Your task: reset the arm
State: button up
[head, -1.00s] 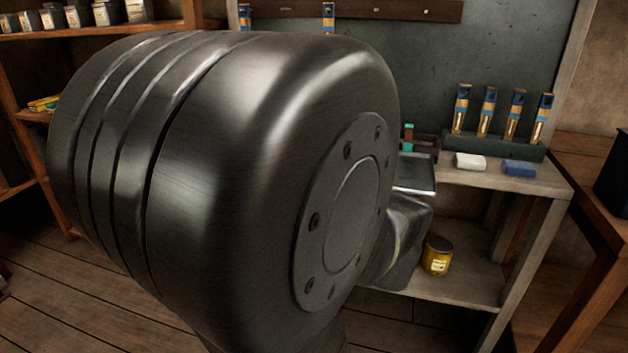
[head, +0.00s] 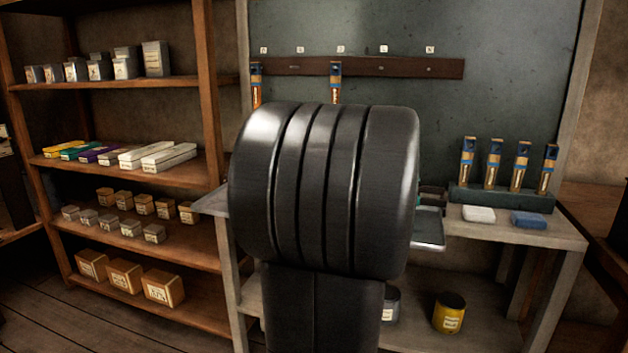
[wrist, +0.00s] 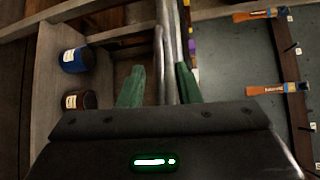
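My arm's large dark rounded link (head: 325,190) fills the middle of the head view and hides part of the workbench. My gripper does not show in the head view. In the wrist view my gripper (wrist: 160,67) has its two green fingers apart. Grey rod-like shapes (wrist: 167,40) show in the gap between them; I cannot tell what they belong to or whether the fingers touch them.
A wooden shelf unit (head: 207,95) with boxes and tins stands at left. A yellow tin (head: 448,313) sits below. A peg rail (head: 400,68) hangs behind.

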jog(key=shift+w+a+f, duration=0.1)
jog(key=shift+w+a, duration=0.25)
jog(key=shift+w, duration=0.3)
jog(key=shift+s+d, duration=0.1)
jog(key=shift+s, duration=0.05)
jog(key=p+v, duration=0.1)
jog(key=v, duration=1.2)
jog(key=d+x, duration=0.1)
jog(key=x, duration=1.4)
jog(key=shift+w+d, duration=0.25)
jog(key=shift+w, duration=0.15)
jog(key=shift+s+a, duration=0.1)
